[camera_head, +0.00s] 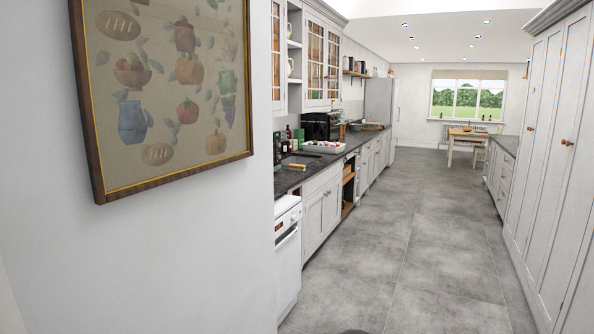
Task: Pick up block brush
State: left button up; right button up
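On the near end of the dark counter at the left lies a small brownish object (297,167). It may be the block brush, but it is too small to tell. It lies near the counter's front edge, some way ahead of me. Neither of my grippers is in view.
A white wall with a framed picture (165,85) stands close at left. Past it are a white appliance (288,255) and the dark counter (318,160) with bottles (289,138) and a white tray (323,147). Tall cabinets (555,150) line the right. The grey floor (400,255) between is clear.

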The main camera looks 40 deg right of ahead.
aim_at(292, 166)
jog(key=z, duration=0.15)
jog(key=i, duration=0.4)
jog(key=z, duration=0.9)
jog(key=i, duration=1.15)
jog(key=z, duration=1.1)
jog(key=i, duration=2.75)
jog(key=u, duration=0.75)
jog(key=i, duration=1.55)
jog(key=u, duration=0.8)
jog(key=k, duration=0.75)
jog(key=u, duration=0.25)
jog(key=i, duration=0.25)
jog(key=z, duration=0.1)
